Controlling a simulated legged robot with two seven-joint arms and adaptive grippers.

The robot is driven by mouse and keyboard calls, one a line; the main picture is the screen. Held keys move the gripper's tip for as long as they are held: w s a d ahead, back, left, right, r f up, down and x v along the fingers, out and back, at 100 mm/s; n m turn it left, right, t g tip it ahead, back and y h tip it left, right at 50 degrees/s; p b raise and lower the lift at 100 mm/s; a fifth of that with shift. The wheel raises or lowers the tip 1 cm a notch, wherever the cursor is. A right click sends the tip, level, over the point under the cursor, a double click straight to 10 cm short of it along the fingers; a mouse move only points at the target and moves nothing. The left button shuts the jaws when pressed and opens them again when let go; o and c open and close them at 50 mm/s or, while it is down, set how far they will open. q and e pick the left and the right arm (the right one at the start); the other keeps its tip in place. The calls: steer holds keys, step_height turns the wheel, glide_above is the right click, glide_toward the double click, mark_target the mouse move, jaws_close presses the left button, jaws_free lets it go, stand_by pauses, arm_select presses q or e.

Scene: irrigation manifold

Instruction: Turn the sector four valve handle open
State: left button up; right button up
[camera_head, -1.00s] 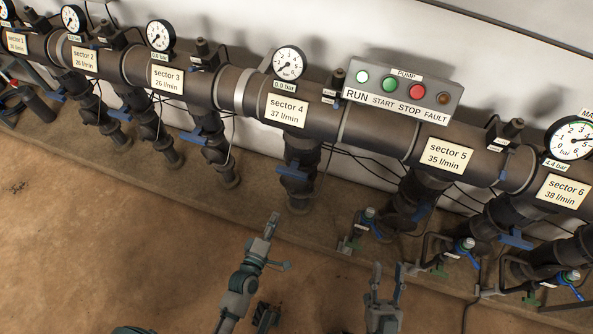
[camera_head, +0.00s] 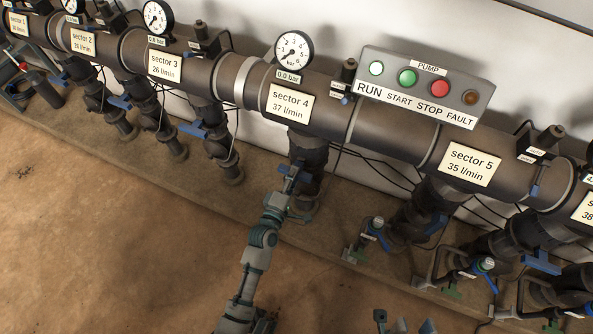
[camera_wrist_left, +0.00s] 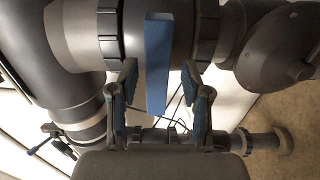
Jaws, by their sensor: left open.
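The sector four valve (camera_head: 309,160) hangs below the pipe under the sector 4 label (camera_head: 291,103). Its blue handle (camera_head: 291,171) is partly hidden by my left gripper (camera_head: 287,184) in the head view. In the left wrist view the blue handle (camera_wrist_left: 158,62) is a long flat bar standing between the open fingers of my left gripper (camera_wrist_left: 160,80), with a gap on each side. Contact is not visible. My right gripper (camera_head: 404,321) is at the bottom edge, mostly cut off, its fingertips apart and away from the valve.
The sector 4 gauge (camera_head: 293,52) stands above the pipe, needle low. The pump box (camera_head: 425,87) is to its right. The sector 3 valve (camera_head: 211,125) is to the left, and small tap fittings (camera_head: 371,230) stand low right. The floor at left is clear.

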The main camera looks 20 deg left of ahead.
arm_select(q)
steer(key=shift+w+d+r, duration=0.1)
steer(key=shift+w+d, duration=0.25)
steer(key=shift+w, duration=0.4)
steer(key=shift+a, duration=0.65)
steer(key=shift+c, duration=1.2)
jaws_close()
steer(key=shift+s+d, duration=0.1)
steer(key=shift+d, duration=0.35)
steer(key=shift+f, duration=0.2)
